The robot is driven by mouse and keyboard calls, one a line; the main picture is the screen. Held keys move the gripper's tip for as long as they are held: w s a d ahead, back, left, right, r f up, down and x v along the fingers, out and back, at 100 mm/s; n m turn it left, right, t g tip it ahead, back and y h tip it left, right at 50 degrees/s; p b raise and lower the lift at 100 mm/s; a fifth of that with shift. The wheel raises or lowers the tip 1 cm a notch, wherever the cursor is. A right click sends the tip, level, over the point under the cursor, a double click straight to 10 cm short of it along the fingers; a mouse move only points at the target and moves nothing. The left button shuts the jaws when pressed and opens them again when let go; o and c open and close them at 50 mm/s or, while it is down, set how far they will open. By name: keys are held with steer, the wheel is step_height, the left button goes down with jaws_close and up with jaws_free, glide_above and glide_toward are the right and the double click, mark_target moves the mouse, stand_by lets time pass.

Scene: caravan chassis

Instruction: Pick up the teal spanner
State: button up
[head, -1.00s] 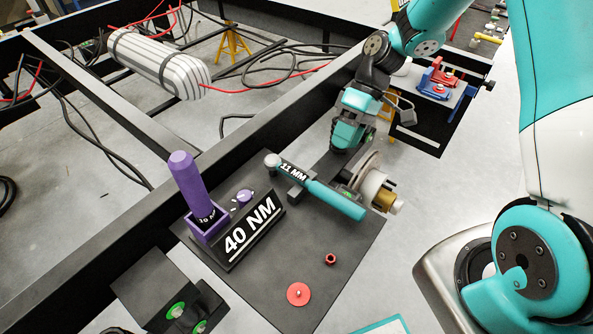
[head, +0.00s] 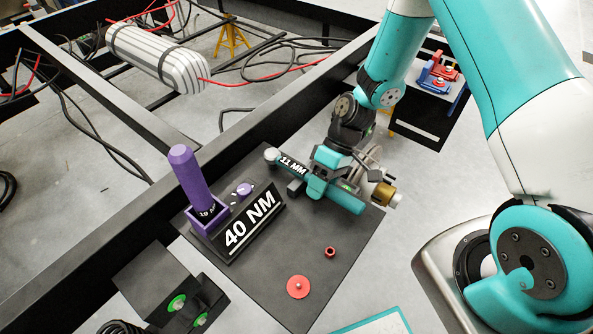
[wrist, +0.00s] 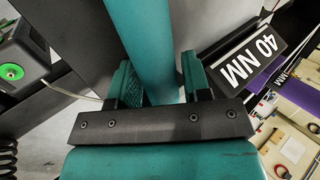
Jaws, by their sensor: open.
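The teal spanner lies on the dark mat; in the head view its 11 MM label (head: 292,164) and the end of its teal handle (head: 345,200) show. My gripper (head: 317,184) is over the middle of the handle and hides part of it. In the wrist view the teal handle (wrist: 152,40) runs between the two textured fingers of my gripper (wrist: 158,80). The jaws are open, with a finger on each side of the handle. I cannot tell whether either finger touches it.
A purple-handled tool (head: 190,178) stands in a holder beside the 40 NM block (head: 248,225). A red disc (head: 298,287) and a small red nut (head: 330,252) lie on the mat (head: 270,265). A brass-coloured fitting (head: 384,194) is close to the right of my gripper.

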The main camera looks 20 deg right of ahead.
steer(key=shift+c, duration=0.2)
jaws_close()
steer(key=shift+r, duration=0.1)
